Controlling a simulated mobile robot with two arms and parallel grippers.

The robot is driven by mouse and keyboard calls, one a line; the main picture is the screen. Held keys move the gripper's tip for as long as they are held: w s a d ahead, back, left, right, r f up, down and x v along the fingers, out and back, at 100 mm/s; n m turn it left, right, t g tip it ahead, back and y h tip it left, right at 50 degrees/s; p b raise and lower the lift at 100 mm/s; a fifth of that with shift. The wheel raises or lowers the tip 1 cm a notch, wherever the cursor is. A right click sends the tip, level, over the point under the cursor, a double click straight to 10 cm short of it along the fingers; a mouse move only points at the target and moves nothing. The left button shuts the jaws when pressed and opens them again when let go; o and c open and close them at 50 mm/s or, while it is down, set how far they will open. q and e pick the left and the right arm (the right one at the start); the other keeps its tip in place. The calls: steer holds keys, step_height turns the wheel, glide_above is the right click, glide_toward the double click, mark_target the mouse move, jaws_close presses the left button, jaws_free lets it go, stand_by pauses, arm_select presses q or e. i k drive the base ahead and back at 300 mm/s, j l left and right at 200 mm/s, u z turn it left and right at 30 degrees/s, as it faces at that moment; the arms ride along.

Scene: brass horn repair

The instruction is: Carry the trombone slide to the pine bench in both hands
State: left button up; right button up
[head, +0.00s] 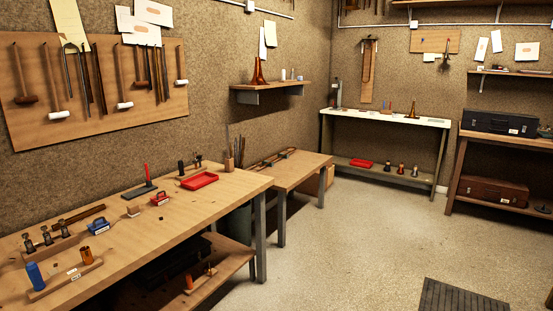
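Neither of my grippers is in view. A long narrow piece with parallel dark bars and reddish ends (272,159) lies along the back of a low wooden bench (298,174) against the left wall. It may be the trombone slide, but it is too small to tell. A larger light wood bench (226,200) stands nearer on the left. I cannot tell which of the two is the pine bench.
The near bench holds a red tray (199,180), blue and red small tools, and a wooden block with a blue cylinder (35,275). A white-topped table (385,117) stands at the back, and dark cases (500,122) are at right. The floor (350,235) is mostly clear, with a dark mat (460,297).

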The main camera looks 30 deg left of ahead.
mark_target(205, 204)
steer(key=i+j+u, duration=0.1)
steer(key=i, duration=0.4)
steer(key=i+j+u, duration=0.1)
steer(key=i, duration=0.4)
steer(key=i+j+u, duration=0.1)
steer(key=i, duration=0.4)
steer(key=i+z, duration=0.25)
steer(key=i, duration=2.1)
steer(key=i+j+u, duration=0.25)
steer(key=i+u, duration=0.25)
steer(key=i, duration=0.25)
steer(key=i+u, duration=0.5)
steer(key=i, duration=0.25)
steer(key=i+l+u, duration=0.35)
steer(key=i+u, duration=0.15)
steer(key=i, duration=0.2)
